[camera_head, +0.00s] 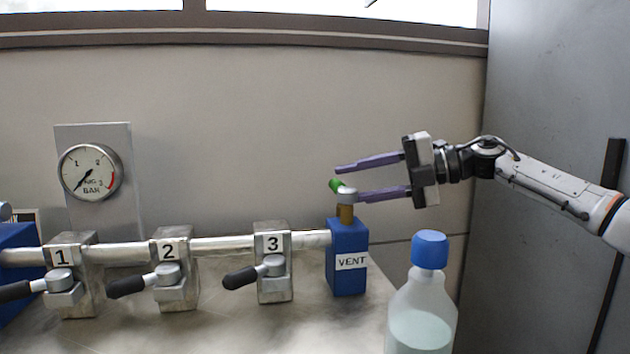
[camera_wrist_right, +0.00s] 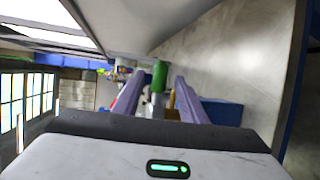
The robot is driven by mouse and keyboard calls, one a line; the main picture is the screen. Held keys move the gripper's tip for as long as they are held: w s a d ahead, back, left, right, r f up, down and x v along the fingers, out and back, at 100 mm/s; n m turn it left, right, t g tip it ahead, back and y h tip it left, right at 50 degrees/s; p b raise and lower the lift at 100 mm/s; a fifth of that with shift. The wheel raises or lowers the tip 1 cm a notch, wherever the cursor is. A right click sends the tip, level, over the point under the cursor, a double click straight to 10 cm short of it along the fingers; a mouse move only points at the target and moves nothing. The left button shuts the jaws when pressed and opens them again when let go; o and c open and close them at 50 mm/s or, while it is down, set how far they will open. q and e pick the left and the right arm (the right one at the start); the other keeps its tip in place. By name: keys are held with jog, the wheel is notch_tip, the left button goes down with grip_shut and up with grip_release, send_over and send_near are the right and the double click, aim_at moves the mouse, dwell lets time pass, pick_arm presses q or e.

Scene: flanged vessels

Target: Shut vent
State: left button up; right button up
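The vent is a blue block (camera_head: 347,272) labelled VENT at the right end of the pipe. A brass stem (camera_head: 345,213) rises from its top and carries a small grey valve with a green handle (camera_head: 336,186). My right gripper (camera_head: 342,184) is open, its two purple fingers pointing left, with the tips by the valve. In the right wrist view the green handle (camera_wrist_right: 160,75) shows between the two fingers, and part of the blue block (camera_wrist_right: 222,111) shows to the right. I cannot tell whether the fingers touch the valve. My left gripper is not in view.
A bottle with a blue cap (camera_head: 430,250) stands in front, right of the vent. Three numbered valves with black handles, 1 (camera_head: 72,275), 2 (camera_head: 170,270) and 3 (camera_head: 272,262), sit along the pipe. A pressure gauge (camera_head: 90,172) is behind at left. A wall panel bounds the right.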

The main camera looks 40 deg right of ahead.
aim_at(330, 187)
jog(key=w+a+p, duration=0.1)
jog(key=p, duration=0.3)
jog(key=shift+w+a+r, duration=0.1)
jog(key=shift+w+a, duration=0.15)
jog(key=shift+w, duration=0.15)
jog(key=shift+f+b, duration=0.45)
jog(key=shift+b, duration=0.05)
jog(key=shift+x, duration=2.5)
jog(key=shift+r, duration=0.1)
grip_shut()
